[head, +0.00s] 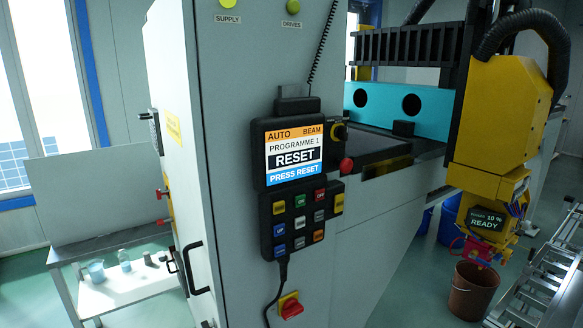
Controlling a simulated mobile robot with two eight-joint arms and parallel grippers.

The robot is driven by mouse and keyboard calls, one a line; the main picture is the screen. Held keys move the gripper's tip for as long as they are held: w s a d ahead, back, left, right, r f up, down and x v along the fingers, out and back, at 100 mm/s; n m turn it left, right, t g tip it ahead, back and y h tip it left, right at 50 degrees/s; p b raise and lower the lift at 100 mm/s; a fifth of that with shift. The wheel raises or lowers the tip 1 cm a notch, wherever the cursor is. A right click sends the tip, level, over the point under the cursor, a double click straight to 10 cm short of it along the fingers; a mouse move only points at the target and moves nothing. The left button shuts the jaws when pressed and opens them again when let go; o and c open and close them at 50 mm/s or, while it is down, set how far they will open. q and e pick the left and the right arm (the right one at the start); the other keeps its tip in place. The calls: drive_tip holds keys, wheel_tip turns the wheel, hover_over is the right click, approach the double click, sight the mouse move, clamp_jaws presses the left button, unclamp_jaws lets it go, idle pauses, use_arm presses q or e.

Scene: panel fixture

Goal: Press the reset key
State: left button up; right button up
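A black hand-held pendant (267,215) hangs on the grey cabinet front. Its screen (294,152) reads AUTO, BEAM, PROGRAMME 1, RESET and PRESS RESET. Below the screen are several coloured keys: a green key (300,201), a red key (320,195), yellow keys at either side, grey keys, an orange key (318,236), an upper blue key (279,229) and a lower blue key (280,250). Most key labels are too small to read, so I cannot tell which is the reset key. Neither of my grippers is in view.
A red knob (346,165) sits right of the screen. A red rotary switch (291,308) is below the pendant, whose cable (269,295) hangs down. A black handle (197,268) is at left.

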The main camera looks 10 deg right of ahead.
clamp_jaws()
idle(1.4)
